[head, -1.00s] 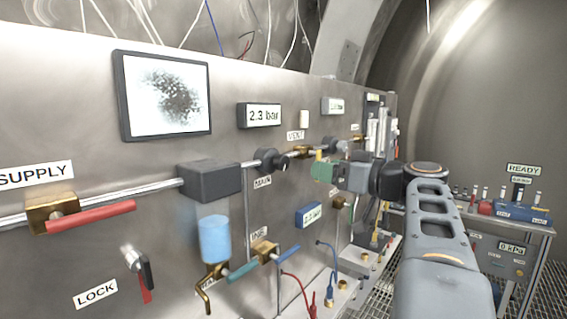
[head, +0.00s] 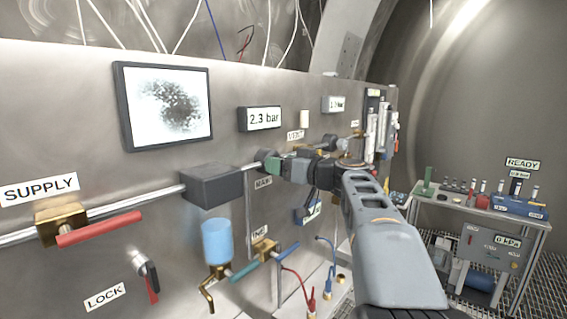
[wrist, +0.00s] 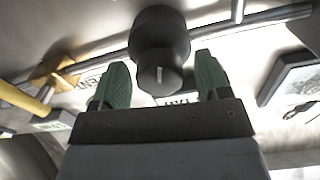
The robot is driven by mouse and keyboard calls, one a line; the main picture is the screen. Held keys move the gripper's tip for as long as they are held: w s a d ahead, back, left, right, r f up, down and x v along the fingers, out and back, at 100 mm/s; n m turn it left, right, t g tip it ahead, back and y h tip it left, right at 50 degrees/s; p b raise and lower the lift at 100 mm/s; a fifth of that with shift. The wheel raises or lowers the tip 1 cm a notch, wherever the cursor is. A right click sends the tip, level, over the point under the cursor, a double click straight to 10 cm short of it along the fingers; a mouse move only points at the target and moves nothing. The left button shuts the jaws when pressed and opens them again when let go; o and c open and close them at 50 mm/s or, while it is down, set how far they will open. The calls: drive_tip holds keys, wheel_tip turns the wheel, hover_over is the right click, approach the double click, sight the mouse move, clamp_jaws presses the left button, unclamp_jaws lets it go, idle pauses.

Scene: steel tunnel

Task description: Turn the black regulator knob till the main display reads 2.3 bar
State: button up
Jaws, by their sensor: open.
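The black regulator knob (wrist: 160,42) shows in the wrist view between and just beyond my gripper's two green fingers. Its end face has a white mark. My gripper (wrist: 161,82) is open, with a visible gap between each finger and the knob. In the head view my gripper (head: 268,163) is at the pipe above the MAIN label (head: 263,183) and largely hides the knob. The main display (head: 264,118) reads 2.3 bar.
A grey box (head: 212,185) sits on the pipe left of my gripper. The red SUPPLY lever (head: 100,229), blue cup (head: 216,240) and LOCK key switch (head: 147,272) are further left and lower. A bench (head: 485,207) stands at the right.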

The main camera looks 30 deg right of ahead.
drive_tip(key=shift+c, duration=0.3)
drive_tip(key=c, duration=0.9)
drive_tip(key=shift+o, duration=0.2)
drive_tip(key=shift+f+b, duration=0.25)
drive_tip(key=shift+b, duration=0.6)
drive_tip(key=shift+r+m, duration=0.1)
drive_tip(key=shift+m, duration=0.2)
drive_tip(key=shift+r, duration=0.1)
drive_tip(key=o, duration=0.9)
